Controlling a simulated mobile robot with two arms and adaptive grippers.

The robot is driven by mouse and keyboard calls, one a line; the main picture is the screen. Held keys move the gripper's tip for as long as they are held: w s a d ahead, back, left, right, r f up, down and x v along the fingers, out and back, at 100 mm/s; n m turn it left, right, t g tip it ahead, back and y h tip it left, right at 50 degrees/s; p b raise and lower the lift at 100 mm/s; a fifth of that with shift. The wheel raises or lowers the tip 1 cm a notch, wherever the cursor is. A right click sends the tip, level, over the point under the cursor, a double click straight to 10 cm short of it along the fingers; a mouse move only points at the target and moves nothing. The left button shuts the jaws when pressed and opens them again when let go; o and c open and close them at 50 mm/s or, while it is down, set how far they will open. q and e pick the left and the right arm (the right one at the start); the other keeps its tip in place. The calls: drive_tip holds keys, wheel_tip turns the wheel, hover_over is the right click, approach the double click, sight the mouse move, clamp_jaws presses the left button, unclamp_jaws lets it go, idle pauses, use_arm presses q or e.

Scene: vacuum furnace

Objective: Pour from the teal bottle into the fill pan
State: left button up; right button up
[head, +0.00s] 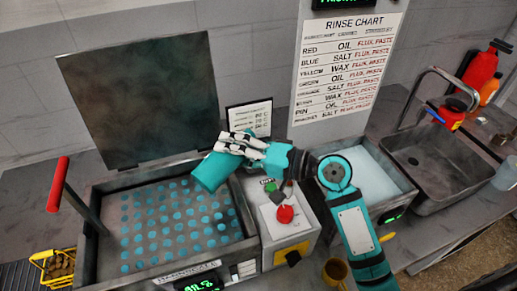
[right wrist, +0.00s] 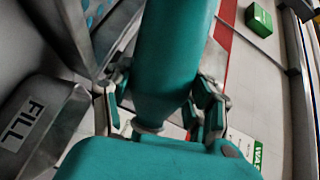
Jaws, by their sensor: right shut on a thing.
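The teal bottle (head: 211,172) is held tilted over the right side of the wide grey basin with blue dots in the head view. My right gripper (head: 243,147) is shut around the bottle. In the right wrist view the bottle (right wrist: 175,45) runs up between the fingers of this gripper (right wrist: 160,103), with its narrow end near the palm. A grey metal part labelled FILL (right wrist: 22,122) shows at the left of that view; I cannot clearly match it to a pan in the head view. No liquid stream is visible. My left gripper is not in view.
The dotted basin (head: 104,250) has a raised dark lid (head: 140,95) behind it and a red-handled lever (head: 60,184) at left. A control box with a red button (head: 285,214) stands at its right. Farther right are a white-filled tub (head: 368,176) and a sink (head: 437,165).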

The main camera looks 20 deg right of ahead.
drive_tip(key=shift+d+r+m, duration=0.1)
drive_tip(key=shift+r+m, duration=0.1)
drive_tip(key=shift+m, duration=0.1)
idle(0.9)
idle(2.0)
